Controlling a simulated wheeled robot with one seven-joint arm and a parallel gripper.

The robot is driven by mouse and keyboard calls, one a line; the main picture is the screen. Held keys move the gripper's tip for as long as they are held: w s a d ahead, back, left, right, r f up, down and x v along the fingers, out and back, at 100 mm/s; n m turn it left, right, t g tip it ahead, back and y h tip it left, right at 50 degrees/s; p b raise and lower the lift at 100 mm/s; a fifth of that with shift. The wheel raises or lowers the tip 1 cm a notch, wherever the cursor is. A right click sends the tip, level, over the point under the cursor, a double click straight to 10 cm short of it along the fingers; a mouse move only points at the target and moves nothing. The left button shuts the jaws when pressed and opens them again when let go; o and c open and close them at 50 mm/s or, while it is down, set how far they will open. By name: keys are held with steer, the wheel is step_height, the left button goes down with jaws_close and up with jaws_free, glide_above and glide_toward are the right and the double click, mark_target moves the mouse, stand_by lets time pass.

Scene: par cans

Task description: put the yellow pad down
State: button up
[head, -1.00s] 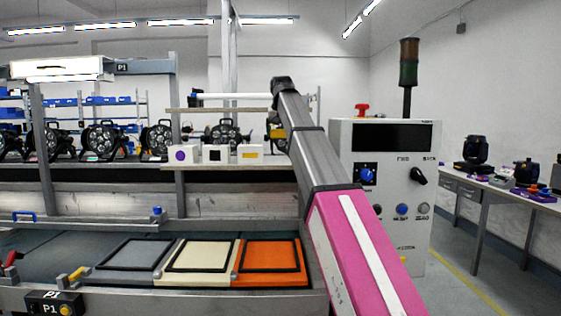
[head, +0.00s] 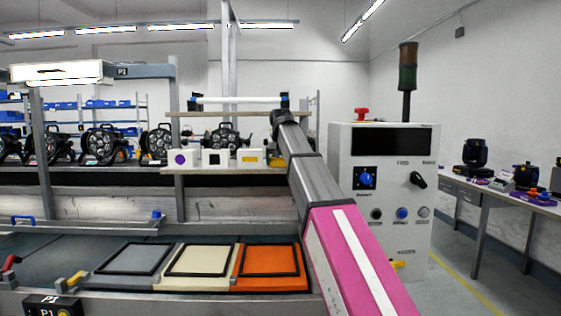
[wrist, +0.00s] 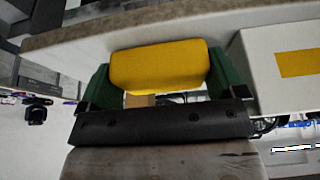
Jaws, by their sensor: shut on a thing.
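The yellow pad (wrist: 160,66) is a rounded block between the green fingers of my gripper (wrist: 161,60) in the wrist view. The gripper is shut on it. In the head view, a bit of the pad (head: 275,161) shows at shelf level, just right of the white box with a yellow mark (head: 250,158). My arm hides most of the gripper there. In the wrist view, the pale shelf (wrist: 60,42) runs right along the pad's far edge. I cannot tell whether the pad touches it.
The yellow-marked box (wrist: 285,75) is close beside the right finger. White boxes with a black mark (head: 215,158) and a purple mark (head: 182,159) stand farther left. A white tube (head: 238,99) lies above. A control cabinet (head: 385,230) stands right of my arm.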

steer(key=shift+f, duration=0.1)
steer(key=o, duration=0.8)
steer(key=shift+c, duration=0.2)
steer(key=v, duration=1.2)
